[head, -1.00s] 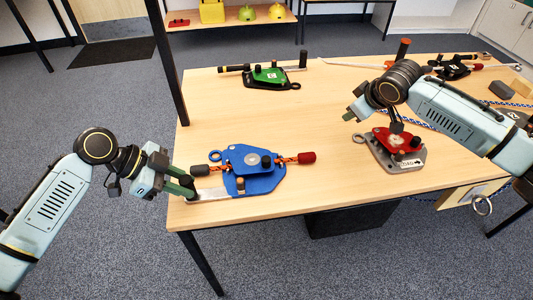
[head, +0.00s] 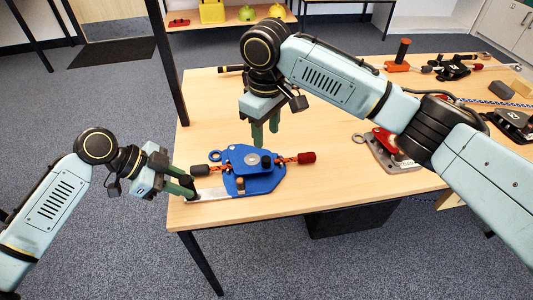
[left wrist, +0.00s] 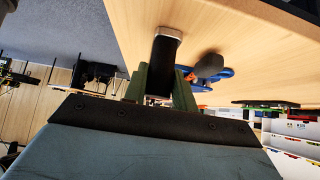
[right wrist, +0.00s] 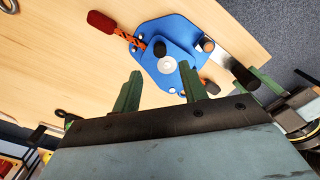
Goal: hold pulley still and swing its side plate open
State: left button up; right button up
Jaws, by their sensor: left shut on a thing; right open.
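The blue pulley (head: 250,180) lies flat near the table's front left edge, with a dark knob on its upper plate. An orange-and-black rope (head: 285,160) passes through it, with a red end (head: 307,158) and a dark end (head: 200,170). A silver bar (head: 213,194) runs from the pulley to a dark grip at the table edge. My left gripper (head: 188,187) is shut on that dark grip (left wrist: 160,65). My right gripper (head: 265,137) is open and empty, pointing down above the pulley's far side. The pulley (right wrist: 172,55) shows beyond its fingers in the right wrist view.
The red pulley (head: 386,142) on a grey plate stands right, partly behind my right arm. Other rigging parts (head: 455,68) lie at the back right. The table (head: 330,190) is clear right of the blue pulley.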

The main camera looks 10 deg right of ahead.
aim_at(267, 159)
notch_tip(267, 159, down, 8)
jog(key=shift+f, duration=0.15)
dwell(0.3)
grip_shut()
